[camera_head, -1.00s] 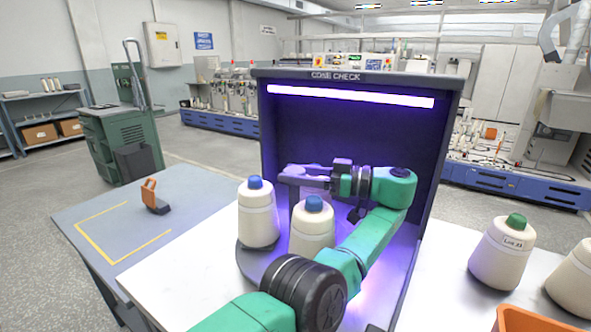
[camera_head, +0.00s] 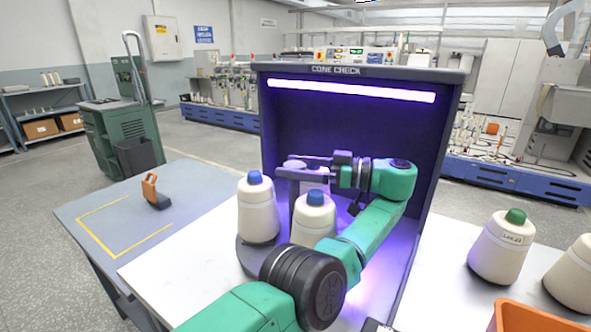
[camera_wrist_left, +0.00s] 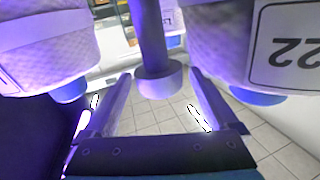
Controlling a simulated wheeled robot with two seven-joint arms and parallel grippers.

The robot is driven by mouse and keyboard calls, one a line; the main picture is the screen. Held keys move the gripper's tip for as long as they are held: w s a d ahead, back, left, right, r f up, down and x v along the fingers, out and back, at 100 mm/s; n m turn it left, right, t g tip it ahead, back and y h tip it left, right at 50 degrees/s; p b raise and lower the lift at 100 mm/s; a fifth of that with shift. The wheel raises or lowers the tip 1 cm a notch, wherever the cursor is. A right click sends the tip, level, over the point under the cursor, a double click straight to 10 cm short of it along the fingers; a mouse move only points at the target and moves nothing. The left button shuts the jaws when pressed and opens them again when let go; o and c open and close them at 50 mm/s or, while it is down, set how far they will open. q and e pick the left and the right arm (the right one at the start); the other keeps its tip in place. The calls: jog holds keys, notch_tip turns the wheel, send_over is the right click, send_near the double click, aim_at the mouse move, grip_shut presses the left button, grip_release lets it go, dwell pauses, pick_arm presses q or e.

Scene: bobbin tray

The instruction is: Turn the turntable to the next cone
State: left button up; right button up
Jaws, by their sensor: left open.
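The cone-check booth (camera_head: 362,71) has a lit violet tube. In it, the dark turntable (camera_head: 247,258) carries a left cone (camera_head: 257,212) and a front cone (camera_head: 312,226), both blue-tipped and upright. A grey post (camera_head: 297,212) rises between them, partly hidden. My left gripper (camera_head: 290,166) reaches in from the right, at the post's top. In the left wrist view, my open left gripper (camera_wrist_left: 155,98) has the post (camera_wrist_left: 150,40) and its pale collar (camera_wrist_left: 158,83) between its fingers; I cannot tell whether they touch. Cones flank it, the right one (camera_wrist_left: 235,50) labelled "22". My right gripper is out of view.
A green-tipped cone (camera_head: 502,247) and another cone (camera_head: 575,275) stand on the right, behind an orange bin (camera_head: 530,318). An orange-and-black hand tool (camera_head: 154,192) lies on the grey side table (camera_head: 190,178).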

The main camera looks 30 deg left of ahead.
pick_arm(q)
notch_tip(320, 180, up, 7)
jog(key=p, duration=0.3)
jog(key=shift+r+p, duration=0.1)
jog(key=shift+p, duration=0.25)
notch_tip(320, 180, up, 12)
jog(key=p, duration=1.1)
